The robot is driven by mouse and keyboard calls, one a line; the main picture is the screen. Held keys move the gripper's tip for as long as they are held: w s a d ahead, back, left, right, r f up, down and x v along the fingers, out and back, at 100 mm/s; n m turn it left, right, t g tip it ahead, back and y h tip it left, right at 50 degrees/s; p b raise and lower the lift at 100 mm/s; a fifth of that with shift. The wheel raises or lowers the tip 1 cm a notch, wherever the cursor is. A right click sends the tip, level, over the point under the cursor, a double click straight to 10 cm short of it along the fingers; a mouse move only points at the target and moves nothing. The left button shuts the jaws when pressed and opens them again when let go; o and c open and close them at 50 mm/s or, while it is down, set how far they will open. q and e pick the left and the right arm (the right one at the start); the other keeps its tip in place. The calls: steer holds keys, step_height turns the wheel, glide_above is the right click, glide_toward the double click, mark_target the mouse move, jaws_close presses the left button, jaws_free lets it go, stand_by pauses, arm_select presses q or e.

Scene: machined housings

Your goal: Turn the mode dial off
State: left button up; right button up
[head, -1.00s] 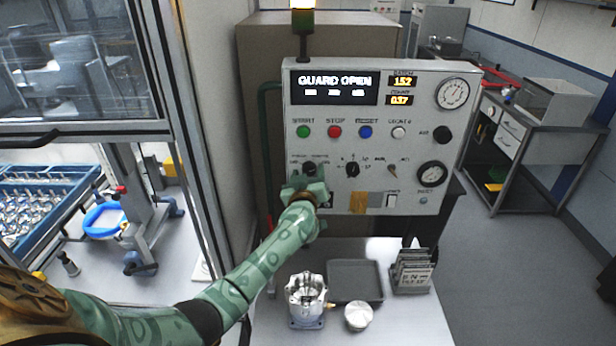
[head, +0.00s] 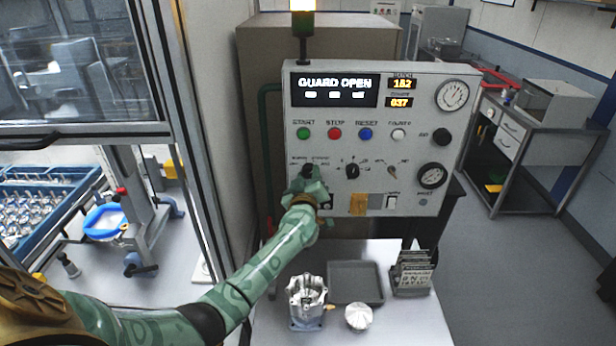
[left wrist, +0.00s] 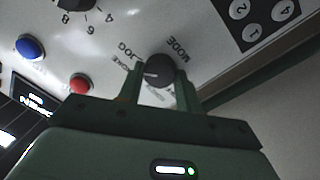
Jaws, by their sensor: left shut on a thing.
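The mode dial (left wrist: 159,71) is a dark round knob on the grey control panel (head: 440,190). In the left wrist view the word MODE stands beside it and JOG is among its labels. In the head view the dial (head: 309,170) sits below the green START button, partly hidden by my left gripper (head: 308,178). In the left wrist view my left gripper (left wrist: 160,88) has its two fingers on either side of the dial, shut on it. The dial's pointer is not clear, so I cannot tell its setting. My right gripper is not in view.
The panel also has a red STOP button (head: 335,133), a blue RESET button (head: 366,133), a numbered selector knob (head: 352,171) and gauges. Below, a metal housing (head: 306,300), a round metal part (head: 358,316) and a dark tray (head: 355,282) stand on a table.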

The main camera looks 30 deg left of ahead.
arm_select(q)
steer(key=n, duration=0.3)
steer(key=shift+f+n, duration=0.1)
steer(key=shift+n, duration=0.3)
steer(key=n+b, duration=0.1)
steer(key=n, duration=0.2)
steer(key=shift+y, duration=0.3)
steer(key=n, duration=0.3)
steer(key=shift+d+f+n+b, duration=0.1)
steer(key=shift+n+b, duration=0.3)
steer(key=n+y+b, duration=0.1)
steer(key=n, duration=0.3)
steer(key=n+b, duration=0.1)
steer(key=n, duration=0.5)
steer(key=shift+y+b, duration=0.3)
steer(key=shift+b, duration=0.1)
steer(key=n+g+b, duration=0.1)
steer(key=n, duration=0.4)
steer(key=shift+w+d, duration=0.1)
steer(key=o, duration=1)
